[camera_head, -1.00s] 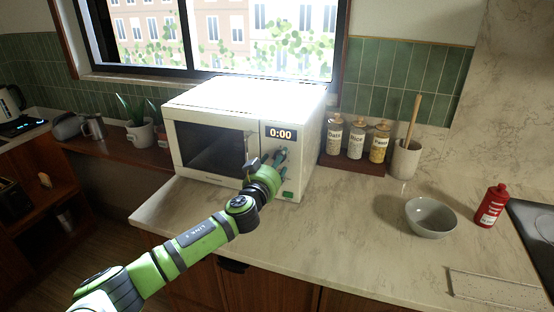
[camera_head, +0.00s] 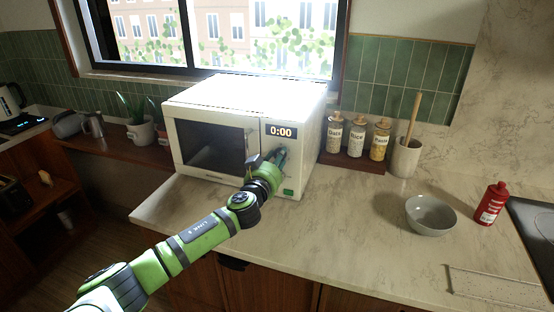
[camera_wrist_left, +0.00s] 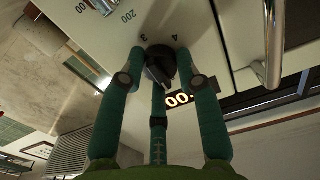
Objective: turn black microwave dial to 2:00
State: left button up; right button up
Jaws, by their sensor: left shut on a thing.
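The white microwave (camera_head: 205,100) stands on the counter under the window, its door closed. Its display (camera_head: 281,131) reads 0:00. My left gripper (camera_head: 274,157) is at the control panel below the display. In the left wrist view, my left gripper (camera_wrist_left: 163,75) has its fingers closed around the black dial (camera_wrist_left: 158,62). Numbers are printed on the panel around the dial. In the head view the dial is mostly hidden by the gripper. The green button (camera_head: 288,192) shows below the gripper. My right gripper is not in view.
Oats, rice and pasta jars (camera_head: 356,137) stand on a wooden tray right of the microwave, beside a crock (camera_head: 405,158) with a wooden utensil. A grey bowl (camera_head: 431,216) and a red bottle (camera_head: 491,204) stand farther right. The counter in front of the microwave is clear.

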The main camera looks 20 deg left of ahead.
pick_arm(q)
jog(key=m+p, duration=0.4)
jog(key=m, duration=1.9)
jog(key=shift+r, duration=0.1)
dwell(0.4)
jog(key=o, duration=1.2)
jog(key=shift+c, duration=0.2)
jog(key=s, duration=1.2)
jog(key=shift+a, duration=0.2)
